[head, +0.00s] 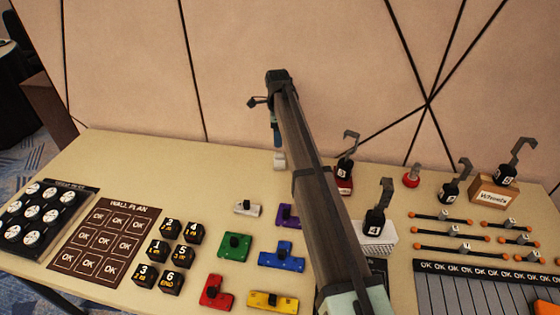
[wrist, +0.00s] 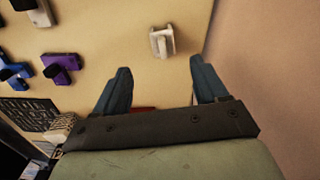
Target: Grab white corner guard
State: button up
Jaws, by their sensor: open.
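A small white angled block, which looks like the white corner guard (wrist: 162,41), lies on the beige table ahead of my fingertips in the wrist view. In the head view the white corner guard (head: 279,160) shows just left of my arm, near the back of the table. My gripper (wrist: 161,68) is open with two dark blue fingers and nothing between them. The guard is beyond the fingertips, apart from them. In the head view my gripper (head: 276,132) hangs above the guard, its fingers partly hidden by the arm.
A white knobbed piece (head: 246,208) lies among purple (head: 288,215), green (head: 234,247), blue, red and yellow pieces. Black number blocks (head: 158,250) stand left. Hooked black weights (head: 375,222) and a red knob (head: 411,178) stand right. The wall rises behind the table (head: 130,155).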

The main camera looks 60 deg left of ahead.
aim_at(280, 153)
notch_tip(280, 153, down, 5)
jog(key=shift+r, duration=0.1)
jog(key=shift+w+f, duration=0.25)
jog(key=shift+f, duration=1.15)
jog(key=shift+w+f, duration=0.2)
jog(key=shift+f, duration=1.15)
jog(key=c, duration=1.1)
